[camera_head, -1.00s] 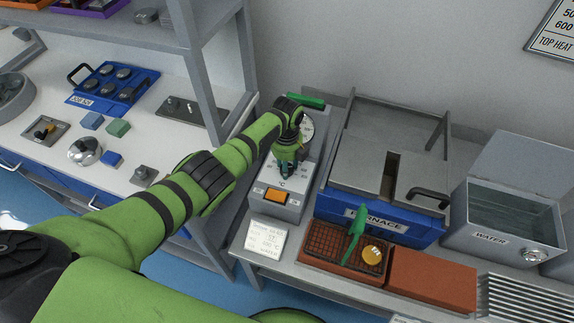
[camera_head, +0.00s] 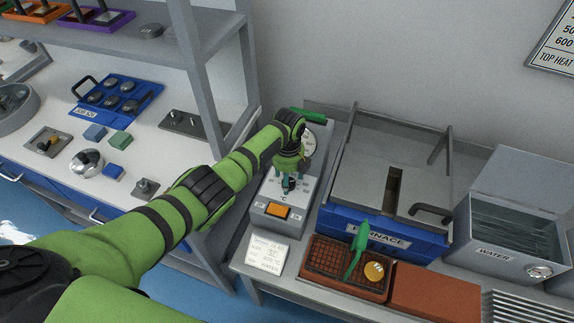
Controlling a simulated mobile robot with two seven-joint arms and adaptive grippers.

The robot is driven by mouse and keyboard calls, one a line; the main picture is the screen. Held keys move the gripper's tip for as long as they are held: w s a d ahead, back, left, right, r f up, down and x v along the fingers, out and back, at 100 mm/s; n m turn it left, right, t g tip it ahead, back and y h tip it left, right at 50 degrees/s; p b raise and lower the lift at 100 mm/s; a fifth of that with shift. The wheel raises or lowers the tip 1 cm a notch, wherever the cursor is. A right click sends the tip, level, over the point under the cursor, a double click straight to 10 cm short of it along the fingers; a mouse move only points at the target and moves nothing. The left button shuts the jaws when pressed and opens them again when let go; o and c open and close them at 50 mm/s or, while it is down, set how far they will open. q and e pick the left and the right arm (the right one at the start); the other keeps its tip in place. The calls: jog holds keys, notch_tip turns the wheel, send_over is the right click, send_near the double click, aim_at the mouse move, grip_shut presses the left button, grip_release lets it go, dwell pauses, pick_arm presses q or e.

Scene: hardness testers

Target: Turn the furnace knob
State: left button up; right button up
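The furnace control box (camera_head: 262,217) is grey with a white dial face, a °C mark and an orange switch (camera_head: 278,211). My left arm comes in from the left, and my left gripper (camera_head: 289,184) points down onto the middle of the dial face. Its teal fingers are at the place of the knob and cover it, so I cannot see the knob clearly or tell whether the fingers are closed on it. The blue furnace (camera_head: 335,222) with a grey lid stands to the right of the box. My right gripper is not in view.
A gauge (camera_head: 309,140) and a green bar (camera_head: 308,114) are behind my gripper. A green-handled tool (camera_head: 356,252) and a brass disc (camera_head: 374,271) are at the rack (camera_head: 318,281) in front of the furnace. A water tank (camera_head: 494,258) stands right. A shelf post (camera_head: 201,90) rises left.

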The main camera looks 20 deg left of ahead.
pick_arm(q)
notch_tip(320, 180, up, 11)
jog(key=shift+a, duration=0.2)
dwell(0.6)
